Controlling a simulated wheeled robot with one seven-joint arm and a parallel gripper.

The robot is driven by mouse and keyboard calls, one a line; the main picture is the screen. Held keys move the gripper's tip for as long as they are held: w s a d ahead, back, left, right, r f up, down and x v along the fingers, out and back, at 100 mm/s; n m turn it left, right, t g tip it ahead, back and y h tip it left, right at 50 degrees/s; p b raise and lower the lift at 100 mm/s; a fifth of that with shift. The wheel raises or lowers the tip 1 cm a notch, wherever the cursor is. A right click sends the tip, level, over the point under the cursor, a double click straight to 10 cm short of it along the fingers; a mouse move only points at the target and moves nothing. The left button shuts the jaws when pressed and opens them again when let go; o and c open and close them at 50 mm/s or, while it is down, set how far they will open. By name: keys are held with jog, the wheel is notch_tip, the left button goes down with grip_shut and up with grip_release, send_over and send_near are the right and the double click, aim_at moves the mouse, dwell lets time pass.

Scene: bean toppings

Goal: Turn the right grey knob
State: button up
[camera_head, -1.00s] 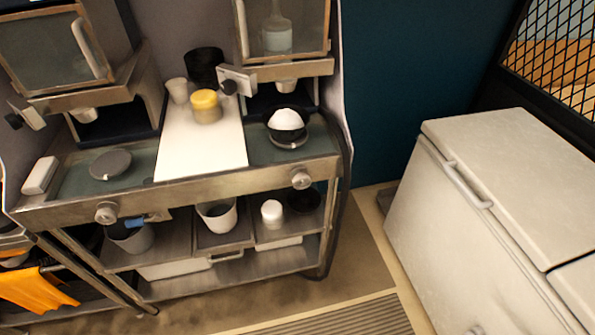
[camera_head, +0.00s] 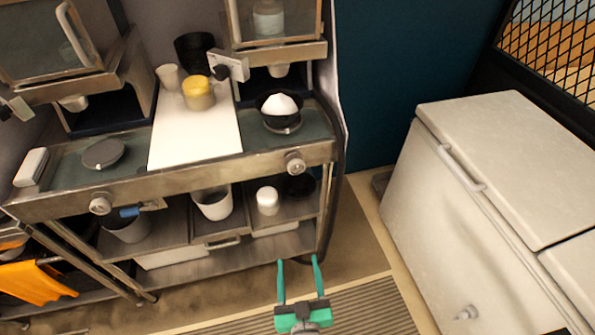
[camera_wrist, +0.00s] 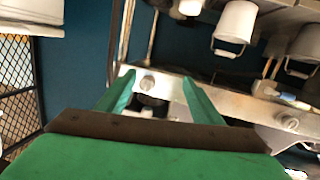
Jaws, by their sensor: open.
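The right grey knob (camera_head: 295,163) is a round metal knob on the front rail of the metal counter, at its right end. The left knob (camera_head: 100,205) is at the other end of the same rail. My green gripper (camera_head: 298,272) is open and empty, low in the head view, in front of the counter and below the right knob. In the wrist view the right knob (camera_wrist: 147,82) shows between the two green fingers (camera_wrist: 155,97), some way beyond them. The left knob (camera_wrist: 288,121) shows farther right there.
A black bowl with a white mound (camera_head: 281,108) sits on the counter above the right knob. A white board (camera_head: 190,140) bears a yellow-topped cup (camera_head: 197,93). A white chest (camera_head: 430,210) stands at the right. The floor between is clear.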

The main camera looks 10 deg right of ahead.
jog(key=n+t+y, duration=0.1)
jog(key=n, duration=0.1)
send_near(297, 169)
jog(key=w, duration=0.9)
jog(key=shift+w+f, duration=0.1)
jog(key=shift+f, duration=0.1)
jog(key=shift+c, duration=0.6)
jog(key=c, duration=0.9)
